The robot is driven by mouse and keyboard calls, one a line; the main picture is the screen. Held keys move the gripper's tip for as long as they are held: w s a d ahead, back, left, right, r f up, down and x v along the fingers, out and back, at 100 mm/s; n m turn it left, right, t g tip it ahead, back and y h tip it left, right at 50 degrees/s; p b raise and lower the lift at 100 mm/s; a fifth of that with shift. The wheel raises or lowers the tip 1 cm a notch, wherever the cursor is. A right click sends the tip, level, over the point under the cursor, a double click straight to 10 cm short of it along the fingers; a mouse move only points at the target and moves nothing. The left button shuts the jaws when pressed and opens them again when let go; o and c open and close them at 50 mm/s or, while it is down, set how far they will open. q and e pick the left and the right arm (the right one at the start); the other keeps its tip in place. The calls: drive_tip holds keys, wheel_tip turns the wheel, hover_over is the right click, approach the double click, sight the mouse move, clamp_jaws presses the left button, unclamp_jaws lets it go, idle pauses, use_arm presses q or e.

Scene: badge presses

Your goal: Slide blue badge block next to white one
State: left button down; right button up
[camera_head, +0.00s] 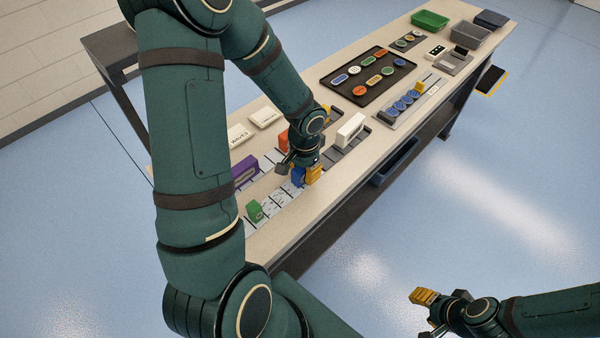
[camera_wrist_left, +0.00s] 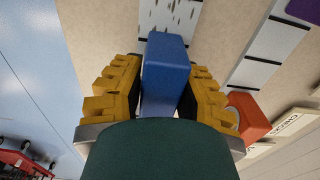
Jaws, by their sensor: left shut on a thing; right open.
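The blue badge block (camera_head: 298,177) is between the yellow fingers of my left gripper (camera_head: 306,176) in the head view, at the light slotted rail. In the left wrist view the blue block (camera_wrist_left: 165,75) stands between both fingers, which are shut on it. The white badge block (camera_head: 350,131) stands to the right and farther back, apart from the blue block. It is not visible in the wrist view. My right gripper (camera_head: 424,313) is open and empty, over the floor beyond the table.
A green block (camera_head: 255,211) and a purple block (camera_head: 245,171) stand to the left. An orange block (camera_head: 283,143) is behind my left gripper and shows in the wrist view (camera_wrist_left: 248,118). A dark tray (camera_head: 340,91) of badges and several bins, including a green one (camera_head: 430,19), lie farther along the table.

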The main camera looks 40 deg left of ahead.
sight(328, 158)
use_arm(q)
drive_tip(key=shift+w+d+p, duration=0.15)
drive_tip(key=shift+w, duration=1.45)
drive_tip(key=shift+w+d+p, duration=0.15)
drive_tip(key=shift+w, duration=1.45)
drive_tip(key=shift+w+d+p, duration=0.15)
drive_tip(key=shift+w, duration=1.45)
drive_tip(key=c, duration=0.7)
unclamp_jaws()
drive_tip(key=shift+f, duration=0.1)
